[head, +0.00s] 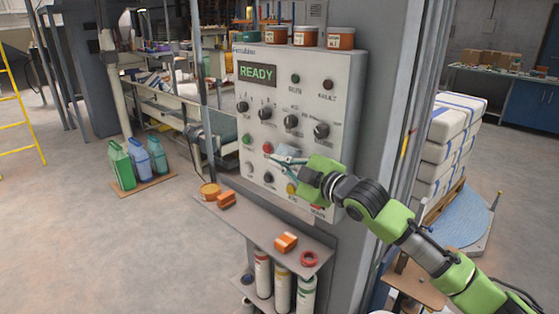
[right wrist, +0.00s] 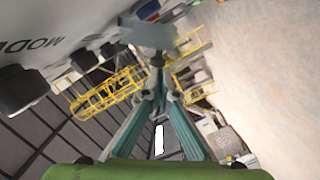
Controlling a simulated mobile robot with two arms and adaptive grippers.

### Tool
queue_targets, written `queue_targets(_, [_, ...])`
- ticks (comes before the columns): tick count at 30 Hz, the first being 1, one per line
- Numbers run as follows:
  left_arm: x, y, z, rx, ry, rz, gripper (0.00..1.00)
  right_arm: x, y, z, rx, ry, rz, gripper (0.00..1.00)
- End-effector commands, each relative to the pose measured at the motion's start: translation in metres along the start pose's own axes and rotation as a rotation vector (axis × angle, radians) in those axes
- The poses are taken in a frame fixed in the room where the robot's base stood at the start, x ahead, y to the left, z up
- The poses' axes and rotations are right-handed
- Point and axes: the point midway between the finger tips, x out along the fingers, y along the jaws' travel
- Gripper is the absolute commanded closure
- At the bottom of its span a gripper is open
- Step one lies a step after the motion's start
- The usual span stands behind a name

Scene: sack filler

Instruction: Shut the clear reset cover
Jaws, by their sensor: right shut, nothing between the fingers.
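The grey control panel (head: 300,90) stands upright on a post, with a lit READY display (head: 257,74). A pale see-through flap, which looks like the clear reset cover (head: 287,150), shows at the panel's lower middle, right of a red button (head: 268,148). It also shows as a blurred translucent piece (right wrist: 152,34) just beyond the fingertips in the right wrist view. My right gripper (head: 275,161) is shut and empty, its tips close to the panel just below the flap. I cannot tell whether they touch it. The flap's hinge and exact angle are unclear. My left gripper is not in view.
Dark knobs (head: 291,121) and coloured buttons surround the spot. A shelf (head: 265,236) below holds orange parts and a red ring (head: 308,258). White sacks (head: 450,130) are stacked at right. The floor at left is mostly clear.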

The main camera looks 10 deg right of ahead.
Motion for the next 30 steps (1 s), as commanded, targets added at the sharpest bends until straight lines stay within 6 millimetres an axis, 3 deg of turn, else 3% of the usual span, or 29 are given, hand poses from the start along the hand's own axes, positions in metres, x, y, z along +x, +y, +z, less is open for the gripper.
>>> queue_targets(15, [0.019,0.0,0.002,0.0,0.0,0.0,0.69,0.005,-0.025,0.029,-0.443,-0.002,0.073,1.0])
queue_targets(30, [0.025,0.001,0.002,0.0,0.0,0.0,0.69,0.007,-0.03,0.042,-0.629,-0.001,0.104,1.0])
